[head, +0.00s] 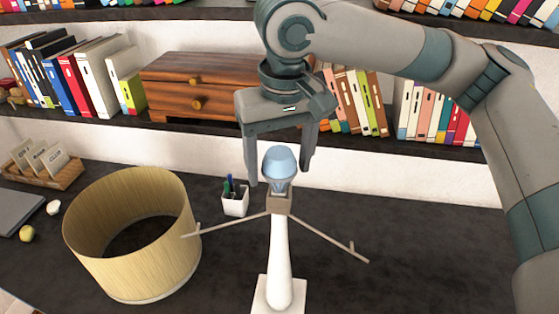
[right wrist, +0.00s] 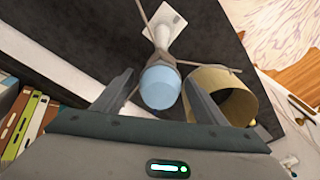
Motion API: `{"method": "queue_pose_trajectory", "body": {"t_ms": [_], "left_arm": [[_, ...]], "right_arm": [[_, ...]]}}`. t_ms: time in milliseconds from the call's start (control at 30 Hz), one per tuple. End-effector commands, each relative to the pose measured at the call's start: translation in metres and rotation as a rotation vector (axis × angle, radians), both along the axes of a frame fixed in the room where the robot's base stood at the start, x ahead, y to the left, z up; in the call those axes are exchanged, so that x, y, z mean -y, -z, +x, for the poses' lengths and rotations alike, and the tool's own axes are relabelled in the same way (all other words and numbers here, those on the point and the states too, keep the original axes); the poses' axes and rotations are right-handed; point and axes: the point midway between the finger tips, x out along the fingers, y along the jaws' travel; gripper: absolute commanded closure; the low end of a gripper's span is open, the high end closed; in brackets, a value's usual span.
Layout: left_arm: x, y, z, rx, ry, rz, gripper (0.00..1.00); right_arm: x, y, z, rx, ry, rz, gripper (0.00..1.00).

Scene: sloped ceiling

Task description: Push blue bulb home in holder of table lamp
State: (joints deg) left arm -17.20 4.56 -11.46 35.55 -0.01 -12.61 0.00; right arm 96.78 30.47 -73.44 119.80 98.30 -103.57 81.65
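The table lamp (head: 281,255) stands upright on the dark desk, with a white stem and square base. A light blue bulb (head: 279,162) stands upright at the top of the lamp, its narrow end at the brownish holder (head: 280,203). How deep it sits in the holder is hard to tell. My right gripper (head: 279,178) points down from above with its fingers open, one on each side of the bulb. In the right wrist view the bulb (right wrist: 160,87) shows between the fingers, with gaps on both sides. My left gripper is not in view.
Two thin arms (head: 328,237) spread from the holder. A round yellowish lampshade (head: 133,232) stands on the desk at left, close to one arm. A pen cup (head: 235,202) stands behind the lamp. Shelves with books and a wooden drawer box (head: 200,84) line the back. The desk at right is clear.

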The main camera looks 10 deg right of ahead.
Motion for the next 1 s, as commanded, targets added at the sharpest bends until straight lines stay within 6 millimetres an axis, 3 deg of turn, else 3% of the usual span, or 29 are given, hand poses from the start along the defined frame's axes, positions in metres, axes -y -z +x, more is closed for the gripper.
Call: {"method": "queue_pose_trajectory", "body": {"t_ms": [367,567,767,1000], "left_arm": [[0.000,0.001,0.000,0.000,0.000,0.000,0.36],[0.000,0.007,0.000,0.000,0.000,0.000,0.36],[0.000,0.018,0.000,0.000,0.000,0.000,0.36],[-0.001,0.034,0.000,0.000,0.000,0.001,0.36]], "right_arm": [[0.000,-0.001,0.000,0.001,0.000,0.000,0.33],[0.000,-0.013,-0.001,0.002,0.001,0.000,0.33],[0.000,-0.041,-0.004,0.005,0.001,0.001,0.33],[0.000,-0.089,-0.011,0.004,0.000,0.002,0.33]]}}
